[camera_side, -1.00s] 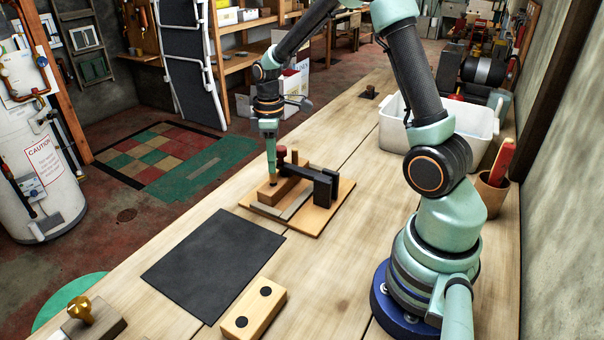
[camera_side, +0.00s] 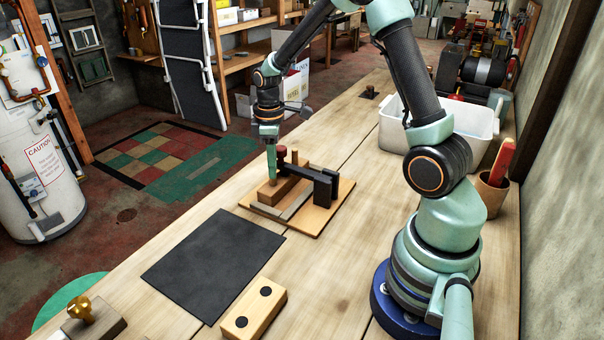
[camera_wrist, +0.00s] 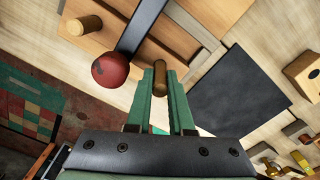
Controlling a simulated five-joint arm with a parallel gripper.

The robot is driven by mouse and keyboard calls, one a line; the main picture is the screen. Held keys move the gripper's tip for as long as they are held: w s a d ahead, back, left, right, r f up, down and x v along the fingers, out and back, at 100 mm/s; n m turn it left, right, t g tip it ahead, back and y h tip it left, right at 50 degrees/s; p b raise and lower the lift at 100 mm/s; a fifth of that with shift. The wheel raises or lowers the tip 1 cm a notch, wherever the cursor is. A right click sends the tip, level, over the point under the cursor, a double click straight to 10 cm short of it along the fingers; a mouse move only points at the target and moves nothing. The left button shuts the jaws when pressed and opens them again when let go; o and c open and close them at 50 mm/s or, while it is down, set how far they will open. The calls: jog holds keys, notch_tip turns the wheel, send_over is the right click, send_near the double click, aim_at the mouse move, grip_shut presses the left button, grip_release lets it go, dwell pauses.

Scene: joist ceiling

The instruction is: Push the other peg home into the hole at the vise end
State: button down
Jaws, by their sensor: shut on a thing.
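A wooden block (camera_side: 271,194) lies on a board (camera_side: 312,219) under a black clamp (camera_side: 318,184) with a red knob (camera_side: 282,151); the knob also shows in the wrist view (camera_wrist: 110,70). My gripper (camera_side: 272,182) points down over the block's near end. In the wrist view its green fingers (camera_wrist: 160,100) are shut on a brown peg (camera_wrist: 159,76). The peg's lower end is hidden, so I cannot tell how deep it sits. Another peg (camera_wrist: 84,24) stands up from the wood beyond the red knob and clamp bar.
A black mat (camera_side: 213,263) lies in front of the board. A pale block with two dark spots (camera_side: 253,308) and a brass-knobbed block (camera_side: 83,311) stand nearer. A white bin (camera_side: 459,130) and a cup with a red handle (camera_side: 492,193) are at the right.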

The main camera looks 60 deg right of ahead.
jog(key=shift+f, duration=0.95)
jog(key=shift+f, duration=0.25)
jog(key=c, duration=0.7)
grip_release()
jog(key=shift+r, duration=0.1)
notch_tip(320, 180, up, 16)
jog(key=s+a+r+m+t, duration=0.1)
jog(key=s+a+m+t, duration=0.1)
jog(key=s+a, duration=0.1)
jog(key=s+a+r+m+t, duration=0.1)
jog(key=s+a+m, duration=0.1)
jog(key=s+a, duration=0.2)
jog(key=s+a+r+m+t, duration=0.1)
jog(key=s+a+m+t, duration=0.1)
jog(key=s+a, duration=0.2)
jog(key=shift+s+a+t, duration=0.25)
jog(key=shift+a+t, duration=0.05)
jog(key=shift+a, duration=0.1)
